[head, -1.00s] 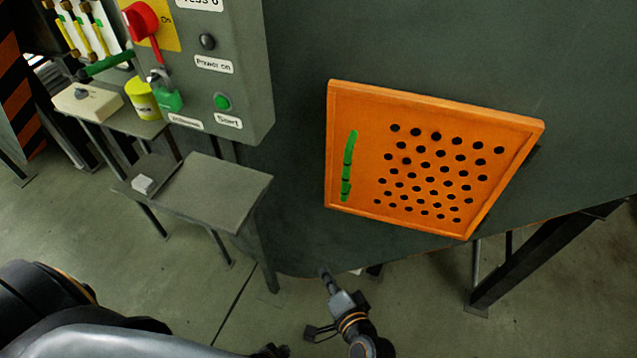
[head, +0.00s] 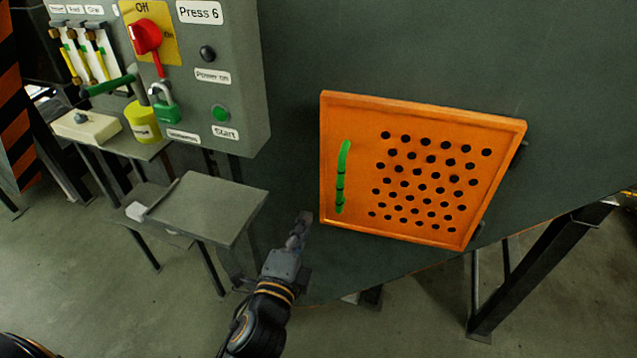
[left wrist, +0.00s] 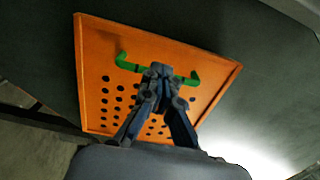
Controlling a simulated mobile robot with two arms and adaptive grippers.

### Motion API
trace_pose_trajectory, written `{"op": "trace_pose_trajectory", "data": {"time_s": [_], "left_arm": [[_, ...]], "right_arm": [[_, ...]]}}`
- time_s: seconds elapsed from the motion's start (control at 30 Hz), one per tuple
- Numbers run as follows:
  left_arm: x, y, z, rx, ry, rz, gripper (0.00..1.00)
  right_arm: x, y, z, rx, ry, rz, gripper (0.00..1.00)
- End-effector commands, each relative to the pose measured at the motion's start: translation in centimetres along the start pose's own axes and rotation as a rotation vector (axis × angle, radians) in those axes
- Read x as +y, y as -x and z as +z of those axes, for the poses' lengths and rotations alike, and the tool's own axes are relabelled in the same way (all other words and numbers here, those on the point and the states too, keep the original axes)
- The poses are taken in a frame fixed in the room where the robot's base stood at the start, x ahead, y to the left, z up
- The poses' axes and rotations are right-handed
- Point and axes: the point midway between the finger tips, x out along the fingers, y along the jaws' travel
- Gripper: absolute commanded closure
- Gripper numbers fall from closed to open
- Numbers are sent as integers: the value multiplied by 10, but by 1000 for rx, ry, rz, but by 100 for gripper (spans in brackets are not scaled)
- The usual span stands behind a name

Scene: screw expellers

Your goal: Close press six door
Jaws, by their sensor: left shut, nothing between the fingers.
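The press six door (head: 430,228) is an orange panel with rows of round holes on the dark green press body. A green handle (head: 342,177) runs upright near its left edge. I cannot tell whether the door is flush with the body or slightly ajar. My left gripper (head: 304,220) is shut and empty, just left of the door's lower left corner in the head view. In the left wrist view the shut fingers (left wrist: 160,70) overlap the door (left wrist: 95,65) and the middle of the handle (left wrist: 127,62); contact is not clear. My right gripper is not in view.
A grey control box labelled Press 6 (head: 233,60) carries a red switch (head: 146,36), a green start button (head: 219,113) and a green padlock (head: 166,110). A grey side table (head: 215,205) stands left of my gripper. Dark support legs (head: 535,275) stand lower right.

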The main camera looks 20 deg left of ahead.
Motion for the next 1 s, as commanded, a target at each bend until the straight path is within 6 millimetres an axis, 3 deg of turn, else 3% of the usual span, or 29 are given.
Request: {"op": "trace_pose_trajectory", "data": {"time_s": [0.3,0.5,0.7,1.0], "left_arm": [[-4,-70,0,-1,1,-1,100],[-2,-103,0,0,4,0,100],[0,-119,0,0,3,2,100],[0,-121,0,0,3,1,100]], "right_arm": [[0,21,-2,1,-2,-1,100],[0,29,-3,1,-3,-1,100],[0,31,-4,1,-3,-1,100],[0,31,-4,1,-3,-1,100]]}}
